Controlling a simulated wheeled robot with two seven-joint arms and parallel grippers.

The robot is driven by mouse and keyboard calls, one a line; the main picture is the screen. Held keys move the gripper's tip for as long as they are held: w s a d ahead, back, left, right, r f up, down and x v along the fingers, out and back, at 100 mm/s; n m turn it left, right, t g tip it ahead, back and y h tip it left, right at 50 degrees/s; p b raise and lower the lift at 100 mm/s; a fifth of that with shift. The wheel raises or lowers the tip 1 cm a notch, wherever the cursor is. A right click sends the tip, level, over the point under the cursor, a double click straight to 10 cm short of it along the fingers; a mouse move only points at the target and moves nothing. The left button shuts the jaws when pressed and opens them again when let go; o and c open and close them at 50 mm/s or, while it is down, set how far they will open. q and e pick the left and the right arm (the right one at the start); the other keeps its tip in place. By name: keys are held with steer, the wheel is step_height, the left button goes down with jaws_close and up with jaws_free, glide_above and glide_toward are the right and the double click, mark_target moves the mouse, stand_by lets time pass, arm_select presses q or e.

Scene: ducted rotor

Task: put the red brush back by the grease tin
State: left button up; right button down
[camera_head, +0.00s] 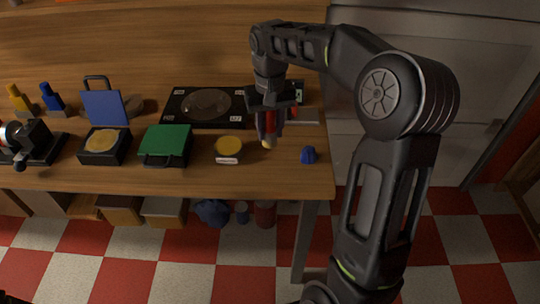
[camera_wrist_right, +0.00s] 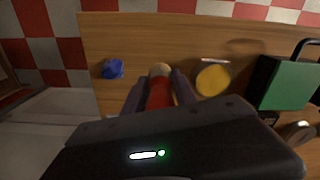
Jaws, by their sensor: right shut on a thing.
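The red brush (camera_head: 270,122) is between the fingers of my right gripper (camera_head: 268,130), which is shut on it. It hangs roughly upright over the workbench, its pale tip pointing down; whether the tip touches the bench I cannot tell. In the right wrist view the brush (camera_wrist_right: 159,92) shows between the two dark fingers of the gripper (camera_wrist_right: 159,88). The grease tin (camera_head: 228,146), round with a yellow-orange top and a white label at its front, stands just left of the brush. It also shows in the right wrist view (camera_wrist_right: 213,79). My left gripper is not in view.
A blue object (camera_head: 308,155) lies right of the brush near the bench's right end. A green-lidded box (camera_head: 166,141) stands left of the tin, and an open blue-lidded box (camera_head: 103,108) further left. A dark plate with a disc (camera_head: 180,105) lies behind. Bare wood (camera_head: 215,178) runs along the front.

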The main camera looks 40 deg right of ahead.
mark_target(270, 130)
steer(key=shift+f, duration=1.45)
steer(key=shift+f, duration=2.5)
steer(key=shift+f, duration=0.15)
steer(key=c, duration=1)
jaws_free()
step_height(270, 130, up, 12)
steer(key=shift+r, duration=0.2)
